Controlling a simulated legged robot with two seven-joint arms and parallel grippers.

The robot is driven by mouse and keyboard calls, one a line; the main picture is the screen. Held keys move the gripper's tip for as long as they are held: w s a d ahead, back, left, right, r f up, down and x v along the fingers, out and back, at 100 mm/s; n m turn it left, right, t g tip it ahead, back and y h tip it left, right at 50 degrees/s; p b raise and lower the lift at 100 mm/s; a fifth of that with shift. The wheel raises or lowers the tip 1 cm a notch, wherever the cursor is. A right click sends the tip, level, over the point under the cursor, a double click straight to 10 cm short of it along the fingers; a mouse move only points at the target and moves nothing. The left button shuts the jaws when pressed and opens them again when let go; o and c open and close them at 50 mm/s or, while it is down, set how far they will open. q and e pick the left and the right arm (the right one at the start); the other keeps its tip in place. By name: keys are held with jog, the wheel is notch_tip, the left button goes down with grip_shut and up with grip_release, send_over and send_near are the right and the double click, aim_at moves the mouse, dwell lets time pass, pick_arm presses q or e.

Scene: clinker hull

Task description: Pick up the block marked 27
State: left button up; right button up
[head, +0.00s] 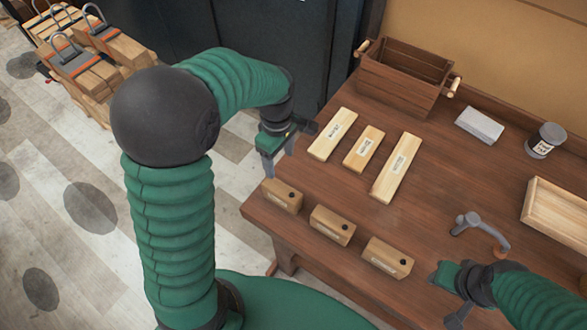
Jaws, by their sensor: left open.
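Three small wooden blocks sit in a slanting row along the table's front edge: a left block (281,196), a middle block (332,225) and a right block (387,258). Each has a dark round spot and a pale label on its front. The labels are too small to read, so I cannot tell which is marked 27. My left gripper (279,163) is open and empty by the table's left edge, just beyond the left block and apart from it. My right gripper (446,298) is low at the right, spread open and empty, right of the right block.
Three pale labelled planks (396,167) lie behind the blocks. A brown handled crate (400,88), a grey block (479,126), a tin (545,140) and a pale wooden tray (556,214) stand farther back and right. A grey-handled tool (483,230) lies near my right arm.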

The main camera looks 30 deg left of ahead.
pick_arm(q)
send_over(281, 189)
jog(key=s, duration=0.2)
notch_tip(281, 189, down, 7)
jog(key=shift+w+f+p, duration=0.1)
jog(key=shift+f+p, duration=0.05)
jog(key=shift+p, duration=0.25)
jog(key=f, duration=0.1)
jog(key=w+f, duration=0.2)
jog(key=f, duration=0.1)
jog(key=shift+w+p, duration=0.1)
jog(key=shift+p, duration=0.2)
jog(key=f, duration=0.2)
jog(key=f+p, duration=0.1)
jog(key=f, duration=0.1)
jog(key=shift+s+a, duration=0.1)
jog(key=shift+s, duration=0.1)
jog(key=shift+s+f, duration=0.1)
jog(key=shift+f, duration=0.1)
pick_arm(e)
jog(key=s+r, duration=0.2)
jog(key=r, duration=0.1)
jog(key=shift+d+r, duration=0.15)
jog(key=shift+r, duration=0.1)
